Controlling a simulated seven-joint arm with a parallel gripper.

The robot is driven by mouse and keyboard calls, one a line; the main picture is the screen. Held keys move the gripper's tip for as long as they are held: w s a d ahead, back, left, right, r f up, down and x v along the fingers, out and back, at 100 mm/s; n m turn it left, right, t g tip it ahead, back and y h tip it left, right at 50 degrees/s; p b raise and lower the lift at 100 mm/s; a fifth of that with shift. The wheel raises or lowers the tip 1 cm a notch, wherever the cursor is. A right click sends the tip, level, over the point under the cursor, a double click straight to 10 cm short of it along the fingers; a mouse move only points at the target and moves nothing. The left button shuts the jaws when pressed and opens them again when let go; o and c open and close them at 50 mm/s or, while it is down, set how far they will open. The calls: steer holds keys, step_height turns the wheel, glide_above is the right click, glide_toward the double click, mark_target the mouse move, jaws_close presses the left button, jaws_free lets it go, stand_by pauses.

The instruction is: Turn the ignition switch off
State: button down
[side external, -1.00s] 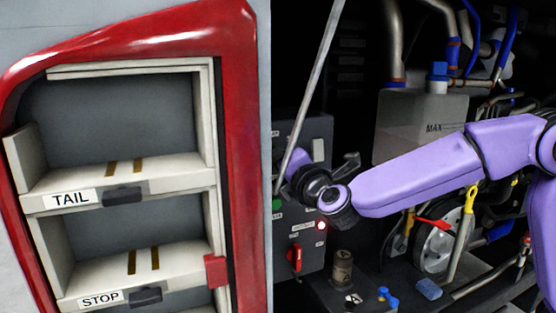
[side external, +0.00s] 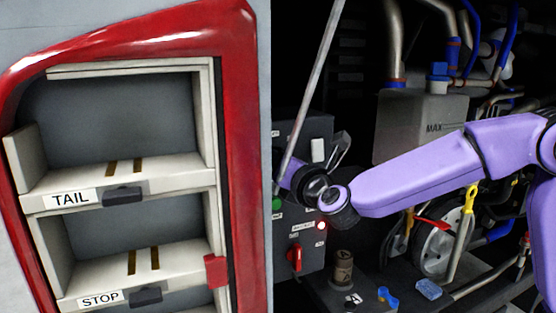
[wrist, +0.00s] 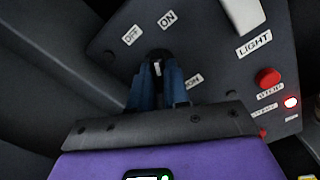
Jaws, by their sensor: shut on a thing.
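The ignition switch (wrist: 158,68) shows in the wrist view as a small dark knob with a pale mark, set in the dark control panel (wrist: 215,55). The OFF label (wrist: 131,35) is above it to the left and the ON label (wrist: 167,18) is above it. The pale mark points roughly up the picture; I cannot tell its exact setting. My gripper (wrist: 156,82) has its blue fingers shut on the switch, one on each side. The fingers partly cover it and its lower label. In the side external view my wrist hides the switch.
A red button (wrist: 267,77), a lit red lamp (wrist: 291,102) and a pale light switch (wrist: 243,14) are on the same panel. In the side external view a red rotary switch (side external: 294,259) is below my wrist, and a thin metal rod (side external: 313,85) crosses before the panel.

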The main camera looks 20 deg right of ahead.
steer(key=n, duration=0.6)
steer(key=c, duration=0.9)
jaws_free()
steer(key=shift+s, duration=4.5)
